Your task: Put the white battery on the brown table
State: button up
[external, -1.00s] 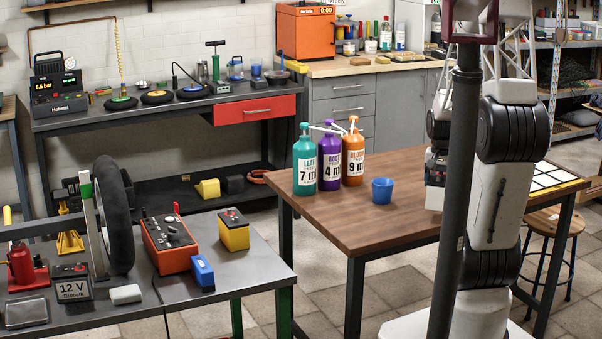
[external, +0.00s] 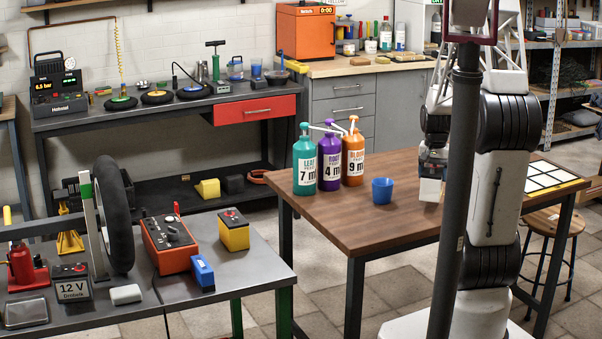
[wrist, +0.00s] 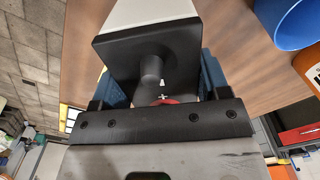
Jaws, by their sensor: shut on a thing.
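The white battery (external: 429,190) has a white body and a dark top. It is over the right part of the brown table (external: 340,215); I cannot tell if its bottom touches the wood. My gripper (external: 432,166) points down from above and is shut on the battery's dark top. In the wrist view the battery (wrist: 148,12) sits between the blue finger pads of my gripper (wrist: 160,70), with a plus mark and a bit of red on its top. Its lower end is out of that view.
A blue cup (external: 382,190) stands left of the battery on the table. Teal (external: 305,165), purple (external: 330,160) and orange (external: 353,160) pump bottles stand farther left. A white-gridded panel (external: 548,176) lies at the right end. The table's front is clear.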

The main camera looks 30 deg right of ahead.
jog(key=shift+w, duration=0.2)
jog(key=shift+w+d, duration=0.15)
jog(key=shift+f, duration=1.75)
jog(key=shift+f, duration=0.1)
jog(key=o, duration=1.6)
jog(key=shift+f, duration=0.1)
notch_tip(320, 180, up, 12)
jog(key=shift+r, duration=0.15)
